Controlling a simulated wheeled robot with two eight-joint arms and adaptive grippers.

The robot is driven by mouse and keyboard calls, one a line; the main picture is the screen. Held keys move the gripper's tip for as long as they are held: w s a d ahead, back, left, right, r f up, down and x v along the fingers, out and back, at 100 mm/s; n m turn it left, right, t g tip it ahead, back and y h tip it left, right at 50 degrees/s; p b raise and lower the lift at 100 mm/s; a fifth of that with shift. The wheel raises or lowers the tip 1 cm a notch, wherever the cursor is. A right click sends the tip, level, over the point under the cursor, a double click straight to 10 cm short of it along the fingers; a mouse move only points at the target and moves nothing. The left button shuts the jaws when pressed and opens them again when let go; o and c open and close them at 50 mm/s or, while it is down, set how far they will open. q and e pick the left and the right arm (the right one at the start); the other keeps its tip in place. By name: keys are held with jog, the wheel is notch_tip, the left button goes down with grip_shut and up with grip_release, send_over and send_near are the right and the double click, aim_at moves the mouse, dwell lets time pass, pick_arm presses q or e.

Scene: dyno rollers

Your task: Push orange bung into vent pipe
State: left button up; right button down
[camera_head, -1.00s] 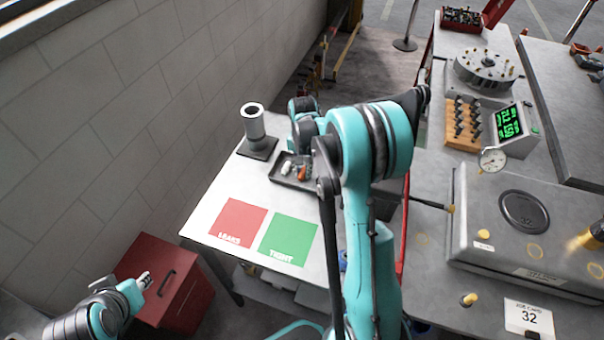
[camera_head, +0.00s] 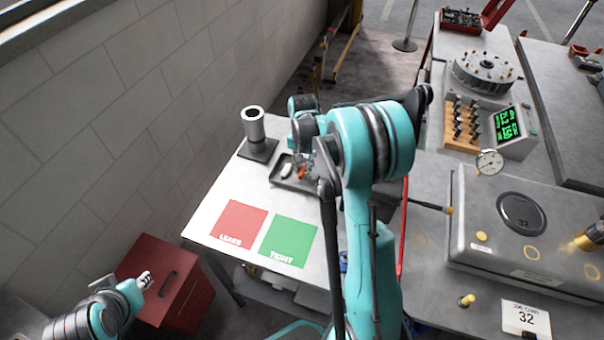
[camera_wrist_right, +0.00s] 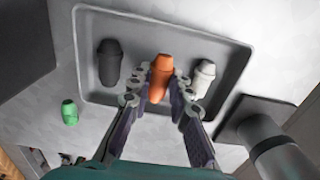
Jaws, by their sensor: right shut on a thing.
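The orange bung (camera_wrist_right: 161,75) stands in a shallow dark tray (camera_wrist_right: 245,60), between a black bung (camera_wrist_right: 110,62) and a white bung (camera_wrist_right: 202,77). My right gripper (camera_wrist_right: 160,88) has a finger on each side of the orange bung and is shut on it. The orange bung (camera_head: 301,173) also shows small in the head view, partly hidden by my right arm. The grey vent pipe (camera_head: 254,125) stands upright on a square base, left of the tray (camera_head: 283,181). Its top opening is clear.
A small green bung (camera_wrist_right: 69,112) is outside the tray in the wrist view. A red LEAKS square (camera_head: 238,221) and a green TIGHT square (camera_head: 288,241) mark the table front. A wall runs along the left. A red cabinet (camera_head: 185,300) stands below.

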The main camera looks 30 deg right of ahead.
aim_at(303, 170)
jog(key=shift+r+p, duration=1.55)
jog(key=shift+r, duration=1.1)
jog(key=shift+s+f, duration=0.1)
jog(key=shift+f, duration=0.05)
